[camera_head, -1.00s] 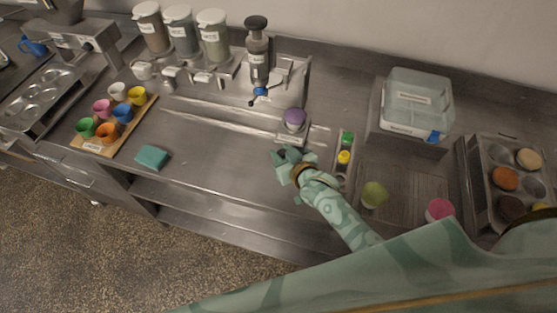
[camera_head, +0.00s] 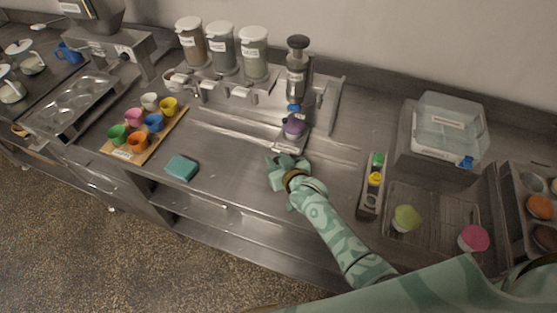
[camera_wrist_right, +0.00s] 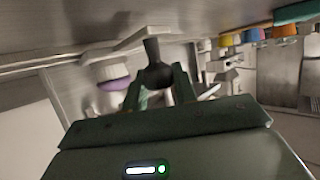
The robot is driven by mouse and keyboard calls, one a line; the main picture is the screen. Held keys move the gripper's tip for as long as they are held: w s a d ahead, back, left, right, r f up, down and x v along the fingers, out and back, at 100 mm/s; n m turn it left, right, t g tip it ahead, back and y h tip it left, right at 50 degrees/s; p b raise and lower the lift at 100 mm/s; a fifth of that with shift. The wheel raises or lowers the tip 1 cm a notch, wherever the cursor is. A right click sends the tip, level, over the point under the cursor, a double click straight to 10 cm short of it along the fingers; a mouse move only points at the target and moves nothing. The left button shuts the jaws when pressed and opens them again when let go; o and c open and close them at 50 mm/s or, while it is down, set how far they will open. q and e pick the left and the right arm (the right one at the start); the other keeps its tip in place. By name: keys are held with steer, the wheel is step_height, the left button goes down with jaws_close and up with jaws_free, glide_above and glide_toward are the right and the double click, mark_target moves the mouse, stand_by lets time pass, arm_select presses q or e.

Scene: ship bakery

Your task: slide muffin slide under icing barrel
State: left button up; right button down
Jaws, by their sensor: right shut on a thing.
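The muffin slide (camera_head: 287,146) is a small metal carriage with a label on its front, on the long metal rail of the counter. A purple-topped muffin (camera_head: 293,128) sits on it, and the muffin also shows in the right wrist view (camera_wrist_right: 114,84). The icing barrel (camera_head: 298,75) stands upright behind, with a dark cap and a blue nozzle low down. The muffin appears just in front of and below the nozzle. My right gripper (camera_head: 283,165) is at the slide's front. In the right wrist view it is shut on the slide's dark handle (camera_wrist_right: 154,65). My left gripper is out of view.
A holder with green and yellow buttons (camera_head: 375,180) lies right of my right arm. A tray (camera_head: 432,235) with green and pink muffins is further right. A clear-lidded box (camera_head: 448,125) stands behind it. A teal sponge (camera_head: 182,167) and a board of coloured cups (camera_head: 142,157) are left.

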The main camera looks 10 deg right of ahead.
steer(key=c, duration=1.1)
jaws_free()
steer(key=shift+s, duration=0.1)
steer(key=p+v, duration=0.3)
steer(key=v, duration=1.3)
